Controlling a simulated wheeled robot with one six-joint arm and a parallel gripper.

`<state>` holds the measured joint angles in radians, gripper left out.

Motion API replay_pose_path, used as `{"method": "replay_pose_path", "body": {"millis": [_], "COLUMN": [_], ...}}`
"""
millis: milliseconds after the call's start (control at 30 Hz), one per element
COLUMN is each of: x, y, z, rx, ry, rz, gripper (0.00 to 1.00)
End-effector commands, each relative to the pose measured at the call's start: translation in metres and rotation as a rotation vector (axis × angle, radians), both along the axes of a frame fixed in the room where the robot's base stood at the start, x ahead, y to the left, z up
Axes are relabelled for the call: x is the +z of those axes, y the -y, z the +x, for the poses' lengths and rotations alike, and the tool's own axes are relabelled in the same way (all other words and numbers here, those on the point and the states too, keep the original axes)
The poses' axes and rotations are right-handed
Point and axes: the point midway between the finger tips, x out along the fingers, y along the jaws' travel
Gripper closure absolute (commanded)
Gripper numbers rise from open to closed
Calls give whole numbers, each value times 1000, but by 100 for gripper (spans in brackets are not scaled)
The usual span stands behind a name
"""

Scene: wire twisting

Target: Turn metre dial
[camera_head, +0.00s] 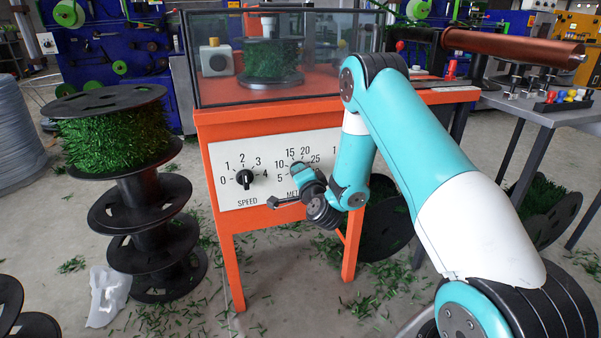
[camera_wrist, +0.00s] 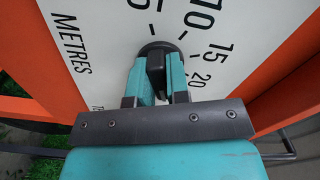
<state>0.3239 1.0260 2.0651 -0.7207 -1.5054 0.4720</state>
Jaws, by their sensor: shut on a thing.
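The metre dial (camera_wrist: 156,72) is a black knob on a white panel (camera_wrist: 105,30) printed with METRES and numbers. In the wrist view my gripper (camera_wrist: 156,78) has its two teal fingers on either side of the knob's raised grip, shut on it. In the head view my gripper (camera_head: 300,178) reaches the panel from the right and mostly hides the metre dial. The numbers 5, 10, 15, 20 and 25 show around it. The exact pointer direction is hard to read. The speed dial (camera_head: 244,178) is a black knob to the left, with its own scale.
The panel is on an orange machine stand (camera_head: 226,235) with a glass case (camera_head: 212,88) on top. Stacked black spools (camera_head: 140,222) with green wire stand at the left. A grey table (camera_head: 545,108) is at the right. Green clippings litter the floor.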

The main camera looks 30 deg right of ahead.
Motion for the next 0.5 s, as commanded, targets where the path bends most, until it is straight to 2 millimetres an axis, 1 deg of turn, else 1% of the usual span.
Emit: {"method": "replay_pose_path", "body": {"millis": [467,500], "x": [-2,-2], "y": [-2,-2], "z": [-1,-1], "rx": [3,3], "ry": [-10,-10], "rz": [-12,-12], "gripper": [100,75]}}
